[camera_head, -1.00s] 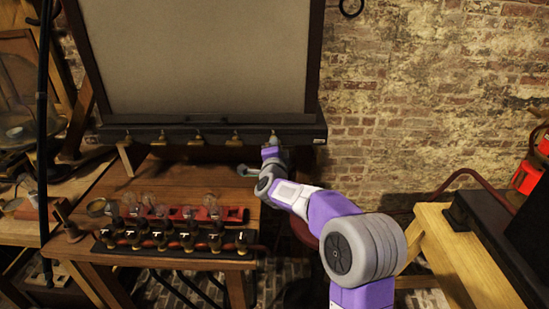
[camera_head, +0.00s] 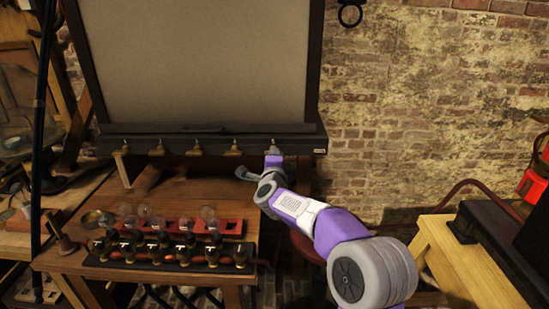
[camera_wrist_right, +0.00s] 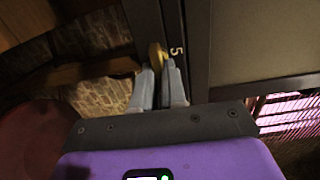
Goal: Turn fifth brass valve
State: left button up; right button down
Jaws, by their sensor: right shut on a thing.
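A row of brass valves hangs along the dark rail (camera_head: 180,140) under the large grey panel. The fifth brass valve (camera_head: 274,149) is at the right end, and it shows in the right wrist view (camera_wrist_right: 157,55) beside a "5" mark. My right gripper (camera_wrist_right: 163,80) is shut on this valve, its fingers on either side of it. In the head view my right gripper (camera_head: 273,162) is just below the rail's right end, and its fingers are mostly hidden. My left gripper is not in view.
A wooden bench (camera_head: 150,200) stands below the rail. On it are a red rack (camera_head: 229,227) with glass jars and a black strip (camera_head: 125,262) with several knobs. A wooden stand (camera_head: 440,258) is at the right. A brick wall (camera_head: 420,100) lies behind.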

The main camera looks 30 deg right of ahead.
jog(key=c, duration=1.2)
grip_release()
jog(key=v, duration=0.7)
jog(key=shift+s+a, duration=0.15)
jog(key=shift+s, duration=0.1)
